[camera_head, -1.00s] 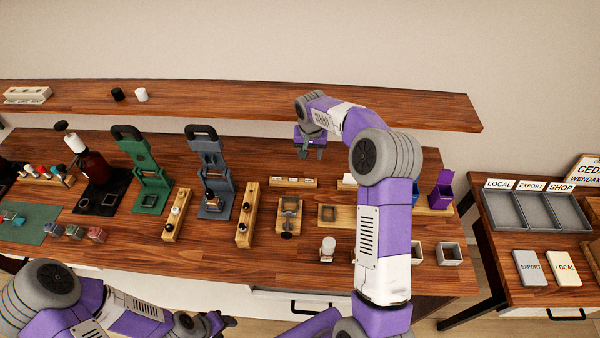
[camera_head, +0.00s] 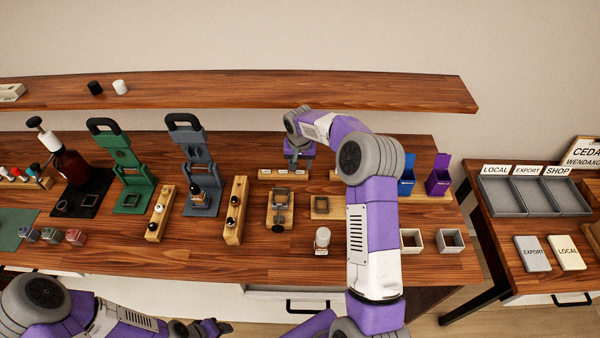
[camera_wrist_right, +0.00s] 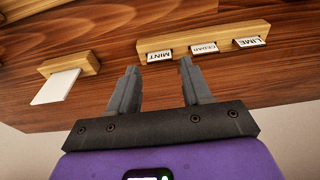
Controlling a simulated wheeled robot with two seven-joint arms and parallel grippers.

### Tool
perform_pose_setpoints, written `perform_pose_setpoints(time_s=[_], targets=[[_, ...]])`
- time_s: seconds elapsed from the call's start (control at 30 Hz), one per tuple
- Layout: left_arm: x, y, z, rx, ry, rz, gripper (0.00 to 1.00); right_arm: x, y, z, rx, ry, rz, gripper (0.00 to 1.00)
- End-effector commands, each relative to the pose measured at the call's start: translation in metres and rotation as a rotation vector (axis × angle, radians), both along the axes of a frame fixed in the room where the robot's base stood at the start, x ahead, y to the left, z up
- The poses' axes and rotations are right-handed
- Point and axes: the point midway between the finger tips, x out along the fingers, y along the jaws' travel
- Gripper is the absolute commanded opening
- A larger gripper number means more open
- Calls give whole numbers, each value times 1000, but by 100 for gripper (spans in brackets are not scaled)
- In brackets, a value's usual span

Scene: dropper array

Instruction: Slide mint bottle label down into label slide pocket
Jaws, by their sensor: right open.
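The mint label (camera_wrist_right: 160,55) is a small white card reading MINT. It stands at one end of a wooden label rack (camera_wrist_right: 205,38), beside the CEDAR and LIME labels. The rack also shows in the head view (camera_head: 283,177). My right gripper (camera_wrist_right: 158,68) is open and empty, its fingertips pointing at the rack with the MINT label between them in the picture. I cannot tell whether they touch it. I cannot surely identify the label slide pocket.
A wooden block with a blank white card (camera_wrist_right: 57,86) is beside the rack. A white-capped bottle (camera_head: 322,238), a wooden clamp fixture (camera_head: 281,210) and square cups (camera_head: 451,240) stand nearer the front. A shelf (camera_head: 360,92) runs behind.

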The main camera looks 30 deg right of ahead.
Motion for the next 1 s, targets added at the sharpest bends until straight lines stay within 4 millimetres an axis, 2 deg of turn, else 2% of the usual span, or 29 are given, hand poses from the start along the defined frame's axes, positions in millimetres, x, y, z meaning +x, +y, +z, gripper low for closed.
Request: perform_pose_setpoints(time_s=[0.1,0.23,0.4,0.6,0.87,1.0], targets=[[0,0,0,0,0,0,49,1,-1,-21,1,3,0,49],[0,0,0,0,0,0,49,3,-3,-30,0,1,0,49],[0,0,0,0,0,0,49,3,-2,-29,-1,1,0,49],[0,0,0,0,0,0,49,3,-2,-29,-1,1,0,21],[0,0,0,0,0,0,49,3,-2,-28,-1,1,0,20],[0,0,0,0,0,0,49,4,-2,-14,-1,-3,1,20]])
